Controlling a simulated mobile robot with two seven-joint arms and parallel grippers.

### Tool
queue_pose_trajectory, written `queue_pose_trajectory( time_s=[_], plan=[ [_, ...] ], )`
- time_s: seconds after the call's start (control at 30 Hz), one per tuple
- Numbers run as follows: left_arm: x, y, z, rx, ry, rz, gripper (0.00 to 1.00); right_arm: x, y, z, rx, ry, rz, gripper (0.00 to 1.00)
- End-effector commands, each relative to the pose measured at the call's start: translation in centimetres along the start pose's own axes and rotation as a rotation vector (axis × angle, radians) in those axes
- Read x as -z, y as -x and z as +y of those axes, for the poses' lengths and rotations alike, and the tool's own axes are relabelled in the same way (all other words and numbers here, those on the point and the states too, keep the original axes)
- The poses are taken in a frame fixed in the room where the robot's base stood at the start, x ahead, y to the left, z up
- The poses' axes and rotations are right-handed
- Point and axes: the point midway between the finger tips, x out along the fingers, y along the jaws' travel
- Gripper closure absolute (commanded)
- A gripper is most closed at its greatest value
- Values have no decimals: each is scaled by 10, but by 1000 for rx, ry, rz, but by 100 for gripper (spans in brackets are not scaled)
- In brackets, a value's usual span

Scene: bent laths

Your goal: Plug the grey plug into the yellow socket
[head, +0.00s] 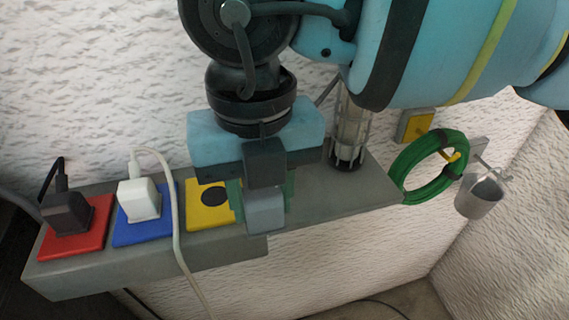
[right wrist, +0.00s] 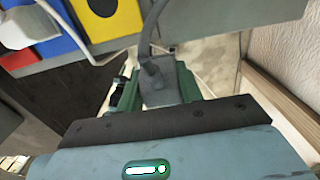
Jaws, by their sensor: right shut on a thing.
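The grey plug (head: 265,212) is in my right gripper (head: 262,190), whose green-edged fingers are shut on it. It also shows in the right wrist view (right wrist: 158,92), with its grey cord rising from it. The yellow socket (head: 205,217) with a dark round hole lies on the grey ledge, just left of the plug in the head view. In the right wrist view the yellow socket (right wrist: 128,22) is beyond the plug, up and left. The plug looks apart from the socket, over the ledge's front edge. My left gripper is not in view.
A black plug (head: 68,212) sits on a red socket (head: 92,240), and a white plug (head: 139,200) on a blue socket (head: 160,228). The white cord (head: 172,220) hangs over the ledge. A caged lamp (head: 350,135), green hose coil (head: 428,165) and metal cup (head: 478,197) are right.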

Motion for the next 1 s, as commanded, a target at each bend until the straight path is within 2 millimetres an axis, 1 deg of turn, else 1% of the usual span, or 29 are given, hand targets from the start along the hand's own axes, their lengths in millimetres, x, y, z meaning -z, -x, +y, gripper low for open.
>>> queue_pose_trajectory(
  time_s=[0.03,0.2,0.4,0.87,1.0],
  plan=[
    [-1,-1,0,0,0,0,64,9,0,7,2,6,0,84],
    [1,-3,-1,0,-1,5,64,31,3,25,1,3,0,84],
    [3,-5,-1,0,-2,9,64,44,5,35,0,1,1,84],
    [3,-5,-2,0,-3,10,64,46,6,36,0,0,1,84],
    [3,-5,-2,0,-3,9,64,44,5,31,-1,44,1,84]
  ],
)
